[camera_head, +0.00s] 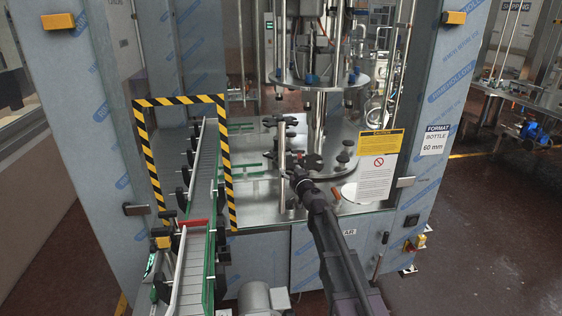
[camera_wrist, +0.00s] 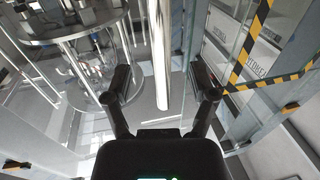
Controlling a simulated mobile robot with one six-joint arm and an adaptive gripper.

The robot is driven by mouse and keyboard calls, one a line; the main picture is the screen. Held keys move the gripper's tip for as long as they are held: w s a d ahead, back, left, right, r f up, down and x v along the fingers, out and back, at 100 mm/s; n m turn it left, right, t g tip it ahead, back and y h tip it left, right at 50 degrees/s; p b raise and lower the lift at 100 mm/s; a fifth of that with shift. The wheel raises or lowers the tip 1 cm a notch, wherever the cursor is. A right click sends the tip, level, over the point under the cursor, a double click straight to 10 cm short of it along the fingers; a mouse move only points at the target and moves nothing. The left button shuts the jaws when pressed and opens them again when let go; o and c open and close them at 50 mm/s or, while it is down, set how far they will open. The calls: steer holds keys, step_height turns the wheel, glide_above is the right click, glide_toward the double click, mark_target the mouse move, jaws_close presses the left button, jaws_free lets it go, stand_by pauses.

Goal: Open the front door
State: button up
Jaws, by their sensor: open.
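The front door (camera_head: 345,200) is a clear panel across the front of the machine cabinet, with notices on its right part. It looks shut. A vertical metal bar (camera_head: 282,150), which looks like the door's handle, stands near the middle of the front. My gripper (camera_head: 293,165) is open at the bar's lower part. In the wrist view the bar (camera_wrist: 158,50) runs down between the two spread fingers of my gripper (camera_wrist: 160,82), with space on both sides. No contact shows. I cannot tell the exact depth between fingers and bar.
A conveyor (camera_head: 194,245) with green side walls runs out through a black-and-yellow striped opening (camera_head: 180,101) on the left. A motor (camera_head: 264,298) stands low in front. Clear floor (camera_head: 460,230) lies to the right. A switch box (camera_head: 411,220) sits on the right post.

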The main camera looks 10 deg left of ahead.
mark_target(283, 162)
steer(key=x, duration=0.8)
steer(key=shift+w+a, duration=0.1)
jaws_close()
